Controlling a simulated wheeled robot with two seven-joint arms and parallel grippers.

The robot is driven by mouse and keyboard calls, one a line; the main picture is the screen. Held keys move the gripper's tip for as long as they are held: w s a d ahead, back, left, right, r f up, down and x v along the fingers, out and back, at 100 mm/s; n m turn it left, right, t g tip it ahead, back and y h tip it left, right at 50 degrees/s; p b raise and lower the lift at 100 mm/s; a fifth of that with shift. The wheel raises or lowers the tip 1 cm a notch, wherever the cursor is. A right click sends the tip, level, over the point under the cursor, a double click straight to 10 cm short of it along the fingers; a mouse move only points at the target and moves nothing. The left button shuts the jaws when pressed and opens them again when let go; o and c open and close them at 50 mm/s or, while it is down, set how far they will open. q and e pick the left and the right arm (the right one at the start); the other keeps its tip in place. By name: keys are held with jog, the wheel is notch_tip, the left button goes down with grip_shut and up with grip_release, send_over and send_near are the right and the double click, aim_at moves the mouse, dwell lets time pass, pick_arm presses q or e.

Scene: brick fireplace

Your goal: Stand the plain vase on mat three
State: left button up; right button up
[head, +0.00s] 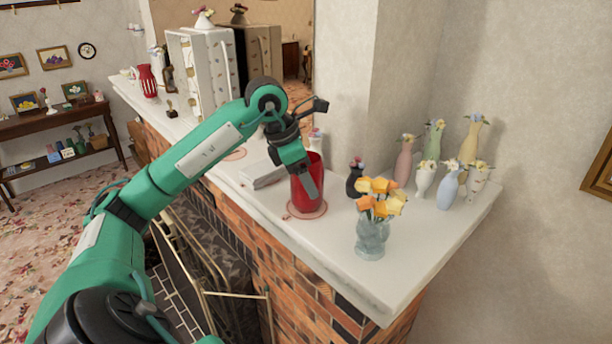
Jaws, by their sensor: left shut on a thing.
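A plain red vase (299,197) stands upright on the mantel shelf, over a round pinkish mat (293,213) whose rim shows around its base. I cannot tell whether its base touches the mat, and no number is readable there. My left gripper (308,183) comes down from above and is shut on the red vase near its rim. One finger shows in front of the vase; the other is hidden. Another round mat (235,154) lies further left, partly hidden by my arm. A red vase with white stripes (147,82) stands at the far left end. My right gripper is out of view.
A grey flat block (262,175) lies just left of the held vase. A glass vase with orange flowers (372,238) stands close on the right, with a dark vase (354,182) and several pastel vases behind. The shelf's front edge (345,285) is near.

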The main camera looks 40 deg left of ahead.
pick_arm(q)
jog(key=shift+f, duration=0.15)
jog(key=o, duration=1.2)
jog(key=shift+o, duration=0.2)
jog(key=shift+r, duration=0.2)
jog(key=shift+a+r, duration=0.1)
jog(key=shift+r, duration=0.05)
jog(key=b+v, duration=0.2)
jog(key=v, duration=0.9)
jog(key=shift+r+b, duration=0.3)
jog(key=shift+b, duration=0.05)
jog(key=shift+s, duration=0.1)
